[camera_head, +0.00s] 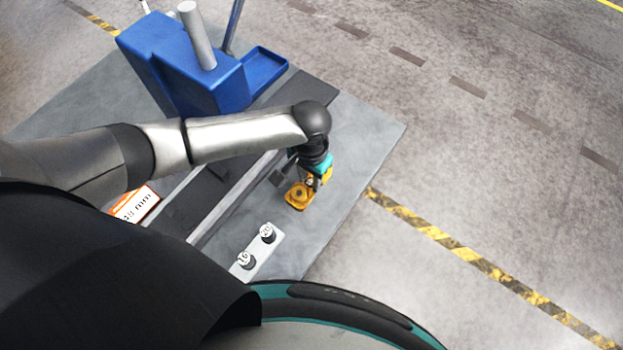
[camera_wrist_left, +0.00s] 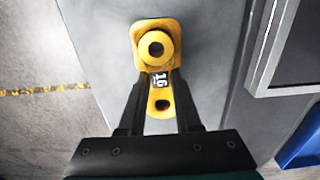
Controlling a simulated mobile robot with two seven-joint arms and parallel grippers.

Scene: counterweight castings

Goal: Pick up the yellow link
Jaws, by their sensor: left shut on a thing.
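The yellow link (camera_head: 298,196) is at the right part of the grey table top in the head view, with a raised round boss on its near end. My left gripper (camera_head: 317,181) points down at it and covers part of its middle. In the left wrist view the link (camera_wrist_left: 155,47) shows a ringed boss with a dark hole, a white label that seems to read 16, and a second hole between my fingers. My left gripper (camera_wrist_left: 161,80) is shut on its narrow middle. I cannot tell whether the link touches the table. My right gripper is not in view.
A light plate with two dark pegs marked 16 and 20 (camera_head: 257,255) lies near the front edge. A blue bin-like stand (camera_head: 180,65) with a grey post is at the back. An orange-and-white sign (camera_head: 136,204) lies left. The table (camera_head: 368,135) is bare at right.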

